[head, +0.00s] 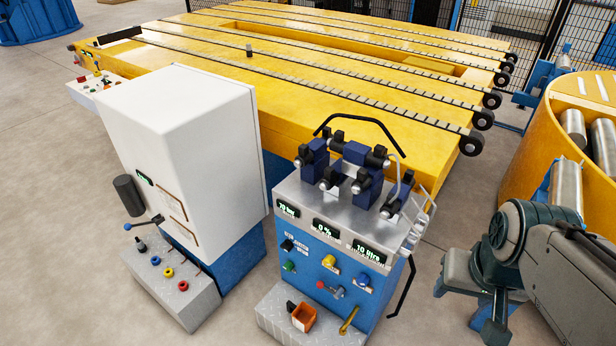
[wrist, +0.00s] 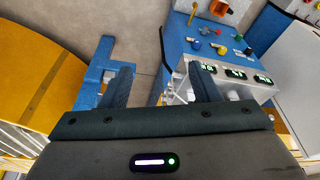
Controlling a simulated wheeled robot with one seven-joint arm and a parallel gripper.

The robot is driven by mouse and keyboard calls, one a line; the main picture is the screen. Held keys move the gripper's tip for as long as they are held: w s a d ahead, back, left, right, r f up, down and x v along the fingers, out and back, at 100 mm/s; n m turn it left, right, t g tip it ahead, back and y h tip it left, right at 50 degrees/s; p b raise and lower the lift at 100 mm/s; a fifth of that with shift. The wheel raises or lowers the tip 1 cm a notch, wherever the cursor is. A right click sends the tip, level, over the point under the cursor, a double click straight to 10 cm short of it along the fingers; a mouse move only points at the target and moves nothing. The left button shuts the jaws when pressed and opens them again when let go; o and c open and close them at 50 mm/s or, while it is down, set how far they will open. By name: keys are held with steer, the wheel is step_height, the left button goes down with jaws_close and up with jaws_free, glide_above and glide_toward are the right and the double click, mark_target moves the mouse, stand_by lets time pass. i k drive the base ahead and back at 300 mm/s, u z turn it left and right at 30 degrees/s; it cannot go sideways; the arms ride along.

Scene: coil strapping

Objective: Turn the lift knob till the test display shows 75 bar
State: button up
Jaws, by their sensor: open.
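A blue test cabinet (head: 335,265) stands at the front centre. Its left display (head: 288,209) seems to read 70 bar, the middle display (head: 326,228) 0 %, and the right display (head: 369,254) 10 litre. Below them are a black knob (head: 287,245), a green knob (head: 289,266), a yellow knob (head: 328,261), a blue knob (head: 363,279) and a red-tipped lever (head: 322,285). I cannot read which is the lift knob. My gripper (wrist: 163,85) is open and empty, its fingers apart, with the cabinet front beyond it. No finger touches a knob.
A white-topped cabinet (head: 180,130) stands left of the test cabinet. A yellow conveyor table (head: 290,70) lies behind both. A yellow round frame with rollers (head: 575,165) is at the right. An orange cup (head: 304,317) sits on the cabinet's foot. Bare floor shows at the front left.

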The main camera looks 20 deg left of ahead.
mark_target(363, 280)
steer(key=z, duration=0.35)
steer(key=k, duration=0.45)
steer(key=z, duration=0.95)
steer(key=i, duration=0.7)
steer(key=u, duration=0.95)
steer(key=i, duration=0.35)
steer(key=u, duration=0.4)
